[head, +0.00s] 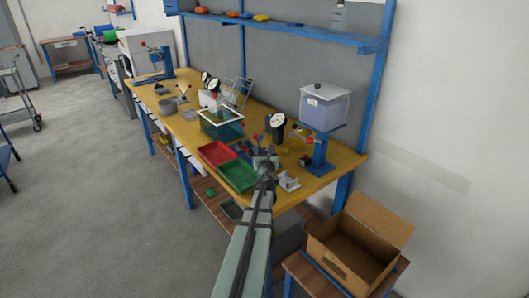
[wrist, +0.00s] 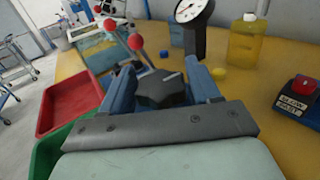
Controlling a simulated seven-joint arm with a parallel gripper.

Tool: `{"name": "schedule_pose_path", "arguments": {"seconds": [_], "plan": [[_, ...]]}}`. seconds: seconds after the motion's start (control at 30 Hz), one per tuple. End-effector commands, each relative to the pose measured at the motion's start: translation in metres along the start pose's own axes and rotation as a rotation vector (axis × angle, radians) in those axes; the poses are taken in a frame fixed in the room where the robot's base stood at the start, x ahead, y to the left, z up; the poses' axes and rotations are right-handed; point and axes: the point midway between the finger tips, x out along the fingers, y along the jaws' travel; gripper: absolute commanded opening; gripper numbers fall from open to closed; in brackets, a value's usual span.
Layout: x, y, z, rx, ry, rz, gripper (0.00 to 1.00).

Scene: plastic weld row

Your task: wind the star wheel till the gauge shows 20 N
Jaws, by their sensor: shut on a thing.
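The star wheel (wrist: 162,90) is a dark lobed knob, and in the wrist view it sits between the two blue fingers of my gripper (wrist: 163,82). My gripper is shut on it. In the head view my gripper (head: 264,165) is at the front of the yellow bench, where my arm hides most of the wheel. The gauge (wrist: 190,9) is a white round dial on a dark stem just beyond the wheel, cut by the top edge of the wrist view. It also shows in the head view (head: 277,119). Its needle is too small to read.
Red-balled levers (wrist: 135,42) rise close to my left finger. A red tray (wrist: 72,102) and a green tray (head: 238,175) lie to the left. A yellow bottle (wrist: 244,40) and a red button box (wrist: 297,95) stand right. An open carton (head: 350,250) stands beside the bench.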

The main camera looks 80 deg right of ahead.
Motion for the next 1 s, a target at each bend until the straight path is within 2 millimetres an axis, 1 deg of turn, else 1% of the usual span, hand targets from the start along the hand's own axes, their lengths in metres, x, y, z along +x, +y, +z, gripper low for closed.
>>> {"name": "schedule_pose_path", "arguments": {"seconds": [0.3, 0.33, 0.5, 0.8, 1.0], "plan": [[0.0, -0.001, -0.001, 0.0, 0.003, -0.006, 0.31], [0.0, -0.001, -0.001, 0.0, 0.003, -0.006, 0.64], [0.0, -0.001, -0.001, 0.0, 0.003, -0.005, 0.81], [-0.001, 0.0, -0.001, 0.0, 0.003, -0.004, 0.82], [-0.012, 0.0, -0.001, 0.0, 0.003, -0.003, 0.82]]}}
